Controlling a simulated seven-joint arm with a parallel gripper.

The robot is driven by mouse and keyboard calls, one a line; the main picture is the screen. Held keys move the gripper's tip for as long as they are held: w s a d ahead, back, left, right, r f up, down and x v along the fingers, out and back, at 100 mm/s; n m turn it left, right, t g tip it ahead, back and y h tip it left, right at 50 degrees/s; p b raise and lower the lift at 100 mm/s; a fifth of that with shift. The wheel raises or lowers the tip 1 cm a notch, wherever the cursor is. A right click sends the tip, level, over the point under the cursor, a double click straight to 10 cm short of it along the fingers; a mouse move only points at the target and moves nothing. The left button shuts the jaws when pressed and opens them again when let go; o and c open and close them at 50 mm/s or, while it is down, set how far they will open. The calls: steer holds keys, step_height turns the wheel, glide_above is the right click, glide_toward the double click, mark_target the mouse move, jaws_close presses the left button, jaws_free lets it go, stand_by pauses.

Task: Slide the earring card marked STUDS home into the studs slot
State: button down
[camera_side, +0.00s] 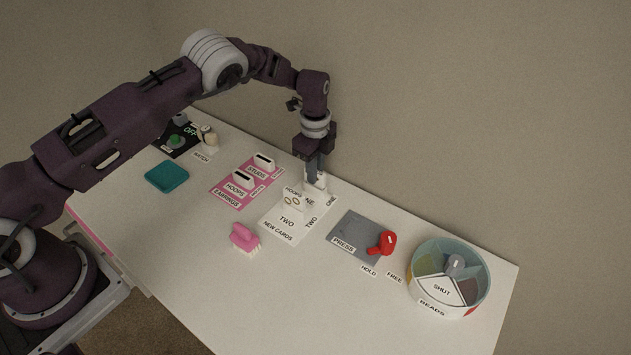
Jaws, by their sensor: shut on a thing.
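My gripper (316,179) points down at the back of the white NEW CARDS sheet (277,232), near its ONE label. It is shut on a small white card (321,184); the card's marking is too small and partly covered to read. I cannot tell whether the card touches the sheet. The white studs slot (265,161), with a dark opening on top, stands behind the STUDS label on the pink EARRINGS mat (225,194). It is left of my gripper. The similar hoops slot (243,179) stands nearer the front on that mat.
An upright HOOPS card (292,199) stands just in front of my gripper. A pink brush (244,239) and teal pad (167,176) lie toward the front. A grey press plate (355,234) with a red handle (386,242) and a round bead tray (478,259) are on the right.

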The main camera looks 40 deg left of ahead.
steer(key=shift+r, duration=0.45)
steer(key=shift+r, duration=1.85)
steer(key=a+r, duration=0.2)
steer(key=a, duration=0.7)
steer(key=a+r, duration=0.3)
steer(key=a, duration=0.6)
steer(key=shift+f, duration=2.95)
steer(key=shift+f, duration=2)
